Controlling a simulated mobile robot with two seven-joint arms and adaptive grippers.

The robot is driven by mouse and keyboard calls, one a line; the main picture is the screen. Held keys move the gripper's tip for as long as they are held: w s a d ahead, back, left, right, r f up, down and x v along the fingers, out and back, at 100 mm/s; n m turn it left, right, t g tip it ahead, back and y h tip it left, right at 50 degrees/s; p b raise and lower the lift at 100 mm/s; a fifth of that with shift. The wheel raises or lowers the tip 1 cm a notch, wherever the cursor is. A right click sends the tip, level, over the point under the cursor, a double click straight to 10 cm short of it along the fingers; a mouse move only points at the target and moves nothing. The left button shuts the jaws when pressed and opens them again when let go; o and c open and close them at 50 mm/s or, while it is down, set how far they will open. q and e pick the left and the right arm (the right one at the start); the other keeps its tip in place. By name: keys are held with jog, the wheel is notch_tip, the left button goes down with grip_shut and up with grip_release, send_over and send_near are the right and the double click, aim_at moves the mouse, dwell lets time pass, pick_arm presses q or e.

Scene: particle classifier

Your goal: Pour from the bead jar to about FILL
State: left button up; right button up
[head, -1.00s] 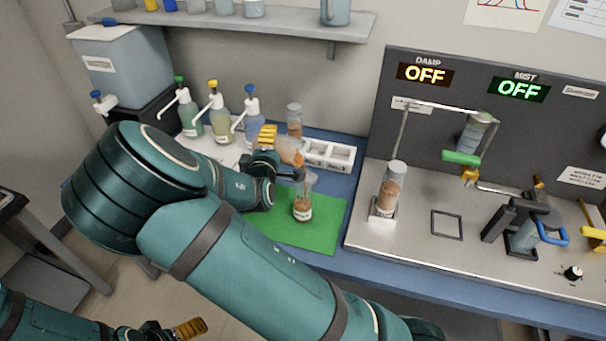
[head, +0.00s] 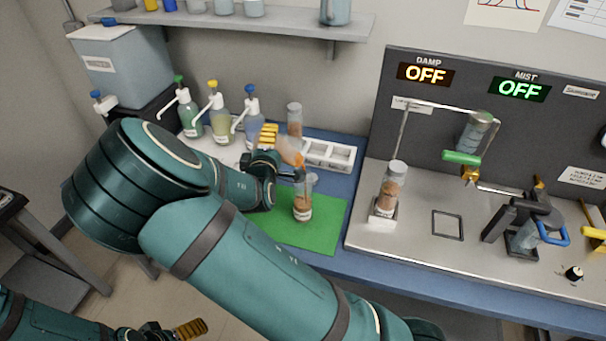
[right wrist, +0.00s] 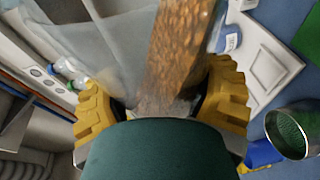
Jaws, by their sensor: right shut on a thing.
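My right gripper (head: 270,143) is shut on the bead jar (head: 291,152), a clear vessel with orange-brown beads, tilted mouth-down over a clear receiving jar (head: 303,207). The receiving jar stands upright on the green mat (head: 275,232), with brown beads in its lower part and a white label. The right wrist view shows the bead jar (right wrist: 178,60) between the yellow fingers of the right gripper (right wrist: 170,100). A fill mark is too small to make out. My left gripper (head: 170,331) is at the bottom left, empty; its finger spacing is unclear.
Pump bottles (head: 220,125) and a white rack (head: 330,155) stand behind the mat. Another bead-filled jar (head: 295,120) is behind the held one. A capped bead jar (head: 392,187) stands on the steel bench at right. The front of the mat is clear.

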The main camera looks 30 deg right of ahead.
jog(key=shift+s+d+r+m+t+b, duration=0.1)
jog(key=shift+s+r+m+t+b, duration=0.15)
jog(key=shift+r+m, duration=0.2)
jog(key=shift+s+d+r+m+t+b, duration=0.15)
jog(key=shift+r+m+b, duration=0.15)
jog(key=shift+m, duration=0.25)
dwell(3.3)
